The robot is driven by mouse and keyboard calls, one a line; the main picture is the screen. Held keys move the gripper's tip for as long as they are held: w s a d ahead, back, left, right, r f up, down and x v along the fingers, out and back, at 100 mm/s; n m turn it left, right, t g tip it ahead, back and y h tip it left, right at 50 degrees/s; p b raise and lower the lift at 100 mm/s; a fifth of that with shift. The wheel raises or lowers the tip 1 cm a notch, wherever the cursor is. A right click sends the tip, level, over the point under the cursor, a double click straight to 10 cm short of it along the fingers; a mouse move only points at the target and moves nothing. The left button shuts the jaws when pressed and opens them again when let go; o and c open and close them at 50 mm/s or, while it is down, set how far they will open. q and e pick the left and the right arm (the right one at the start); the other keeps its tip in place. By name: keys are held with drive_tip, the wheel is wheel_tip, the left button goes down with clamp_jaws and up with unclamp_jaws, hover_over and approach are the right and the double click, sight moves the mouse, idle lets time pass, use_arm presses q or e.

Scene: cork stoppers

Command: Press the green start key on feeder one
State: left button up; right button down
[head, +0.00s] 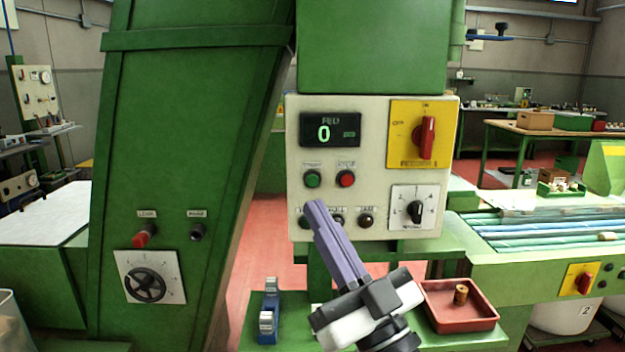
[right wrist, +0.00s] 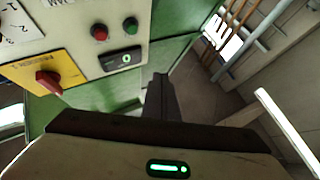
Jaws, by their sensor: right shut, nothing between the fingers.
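The cream control panel (head: 372,112) of the feeder carries a round green key (head: 312,179), with a red key (head: 346,179) to its right. Above them a dark display (head: 330,130) reads a green 0. My right gripper (head: 317,206) is shut and empty, its fingertips just below the green key in the head view, covering part of the lower row. The right wrist view shows the green key (right wrist: 131,25), the red key (right wrist: 99,32) and the fingers (right wrist: 160,82), apart from the keys in that picture. Contact with the panel cannot be told. My left gripper is out of view.
A red rotary switch (head: 425,138) on a yellow plate and a black selector (head: 415,210) sit at the panel's right. Several dark knobs (head: 366,221) line its bottom. A red tray (head: 462,318) with a cork (head: 461,294) stands below. A sloped green housing (head: 180,130) rises at left.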

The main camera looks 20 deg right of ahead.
sight(312, 180)
drive_tip(key=shift+w, duration=0.15)
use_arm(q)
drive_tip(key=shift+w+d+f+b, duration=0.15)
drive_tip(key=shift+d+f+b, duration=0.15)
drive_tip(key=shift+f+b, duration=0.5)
use_arm(e)
drive_tip(key=w+d, duration=0.2)
drive_tip(key=w, duration=0.6)
drive_tip(key=shift+d, duration=0.25)
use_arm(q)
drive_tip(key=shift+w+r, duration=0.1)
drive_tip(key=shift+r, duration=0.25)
use_arm(e)
drive_tip(key=shift+w, duration=0.1)
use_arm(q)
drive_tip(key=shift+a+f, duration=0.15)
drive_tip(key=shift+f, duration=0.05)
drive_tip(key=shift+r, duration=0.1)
use_arm(e)
drive_tip(key=shift+w, duration=0.1)
idle(0.3)
use_arm(q)
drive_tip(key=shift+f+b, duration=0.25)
drive_tip(key=shift+b, duration=0.2)
use_arm(e)
drive_tip(key=shift+w+d, duration=0.1)
drive_tip(key=shift+w, duration=0.2)
